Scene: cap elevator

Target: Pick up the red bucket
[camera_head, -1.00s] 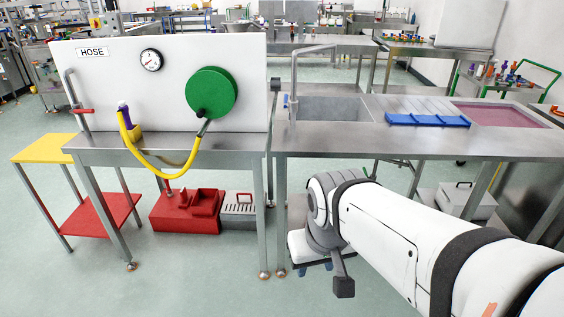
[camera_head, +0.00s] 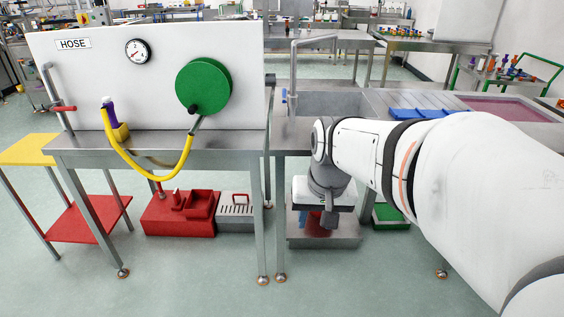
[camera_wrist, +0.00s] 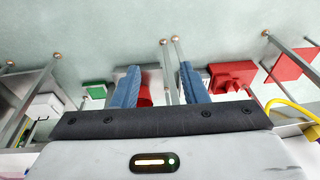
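A small red object, apparently the red bucket (camera_wrist: 145,96), shows in the wrist view just right of my left-hand finger, which partly hides it. It seems to be at a grey metal box or stand under the sink table. My gripper (camera_wrist: 158,70) has two blue fingers spread wide with nothing held between them. In the head view my gripper (camera_head: 317,219) hangs low in front of the grey stand (camera_head: 340,240); a bit of red shows beside the blue fingers. Most of the bucket is hidden there.
A red box (camera_head: 180,223) and a grey toolbox (camera_head: 236,211) sit on the floor under the hose table (camera_head: 150,146). A green box (camera_head: 390,215) is right of my gripper. Table legs (camera_head: 280,215) stand close left. The front floor is clear.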

